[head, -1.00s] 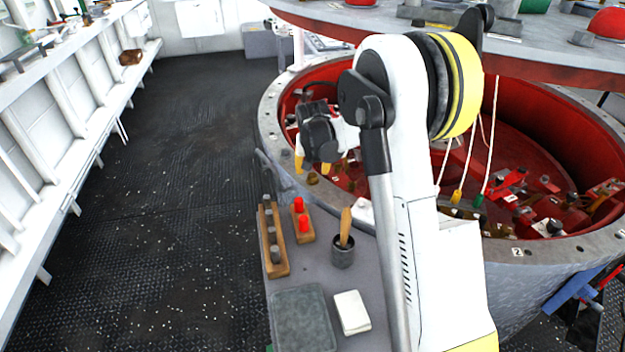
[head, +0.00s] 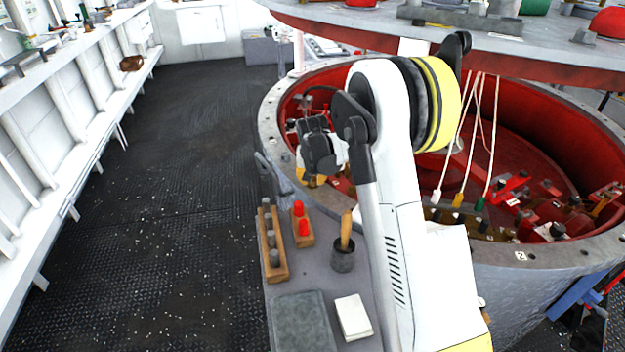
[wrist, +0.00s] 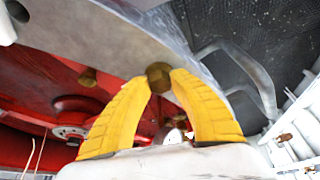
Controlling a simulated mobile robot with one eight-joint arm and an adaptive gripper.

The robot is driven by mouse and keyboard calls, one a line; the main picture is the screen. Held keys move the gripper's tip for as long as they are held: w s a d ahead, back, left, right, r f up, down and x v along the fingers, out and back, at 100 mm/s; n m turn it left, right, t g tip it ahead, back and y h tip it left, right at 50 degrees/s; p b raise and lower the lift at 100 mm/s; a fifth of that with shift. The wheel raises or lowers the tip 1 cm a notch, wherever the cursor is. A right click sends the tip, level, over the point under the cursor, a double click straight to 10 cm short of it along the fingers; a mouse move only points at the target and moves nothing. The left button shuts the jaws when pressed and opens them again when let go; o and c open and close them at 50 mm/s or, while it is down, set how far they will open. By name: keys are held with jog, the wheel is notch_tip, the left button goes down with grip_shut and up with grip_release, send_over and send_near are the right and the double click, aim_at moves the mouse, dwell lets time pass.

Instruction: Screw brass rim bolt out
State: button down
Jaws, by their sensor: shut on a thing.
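The brass rim bolt (wrist: 158,76) has a hexagonal head and sits at the grey rim (wrist: 100,35) of the red-lined tub. My gripper (wrist: 160,82) has its two yellow ribbed fingers shut on the bolt head, one fingertip on each side. In the head view my gripper (head: 311,181) points down at the near left part of the rim, and the bolt is hidden there by the fingers. How far the bolt is threaded in cannot be seen. A second brass piece (wrist: 88,77) shows against the red interior, left of the fingers.
A grey bench below holds a wooden block with grey pegs (head: 270,243), a block with red pegs (head: 302,222), a brush cup (head: 343,255) and a white pad (head: 353,317). A curved grey handle (wrist: 238,65) stands close beside the rim. Cords hang over the tub.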

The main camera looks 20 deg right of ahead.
jog(key=shift+d+n+y, duration=0.1)
jog(key=shift+n+y, duration=0.6)
jog(key=shift+n, duration=1.1)
jog(key=c, duration=1.1)
grip_release()
jog(key=v, duration=1.2)
jog(key=shift+s, duration=0.15)
jog(key=shift+f, duration=0.1)
